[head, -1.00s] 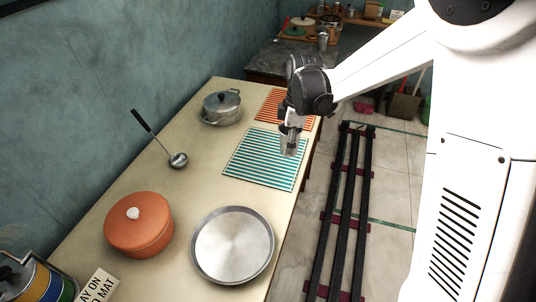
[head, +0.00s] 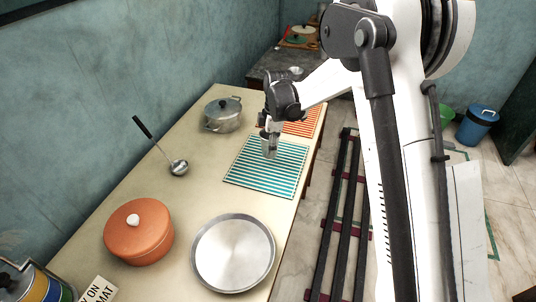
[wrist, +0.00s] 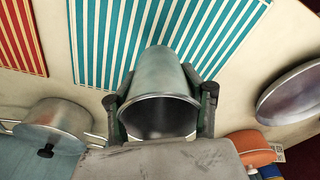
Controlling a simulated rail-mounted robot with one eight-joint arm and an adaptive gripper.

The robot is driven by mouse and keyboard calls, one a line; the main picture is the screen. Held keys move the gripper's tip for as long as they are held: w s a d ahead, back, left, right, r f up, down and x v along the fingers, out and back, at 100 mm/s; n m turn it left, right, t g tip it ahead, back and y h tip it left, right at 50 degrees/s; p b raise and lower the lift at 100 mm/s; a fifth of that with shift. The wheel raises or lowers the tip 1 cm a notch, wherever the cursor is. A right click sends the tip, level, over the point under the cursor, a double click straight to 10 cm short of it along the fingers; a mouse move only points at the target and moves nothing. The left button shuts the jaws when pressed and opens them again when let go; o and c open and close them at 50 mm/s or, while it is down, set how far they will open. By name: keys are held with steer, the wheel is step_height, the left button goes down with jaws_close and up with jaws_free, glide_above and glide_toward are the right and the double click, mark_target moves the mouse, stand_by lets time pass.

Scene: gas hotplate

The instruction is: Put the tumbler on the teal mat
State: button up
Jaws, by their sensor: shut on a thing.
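The tumbler (wrist: 162,86) is a grey metal cup. In the wrist view it sits between the two fingers of my gripper (wrist: 160,105), which is shut on it, with its open rim toward the camera. In the head view my gripper (head: 270,135) holds the tumbler (head: 269,148) over the teal mat (head: 254,178), toward its far part. The teal-and-white striped mat (wrist: 110,45) lies beyond the tumbler in the wrist view. I cannot tell whether the tumbler's base touches the mat.
An orange striped mat (head: 302,122) lies behind the teal one. A grey lidded pot (head: 222,115), a ladle (head: 178,167), an orange lidded pot (head: 138,232) and a round metal pan (head: 233,252) stand around. Most of the teal mat is clear.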

steer(key=shift+w+a+f, duration=0.1)
steer(key=shift+w+f, duration=0.15)
steer(key=shift+f, duration=1.95)
steer(key=shift+f, duration=0.15)
steer(key=o, duration=1.3)
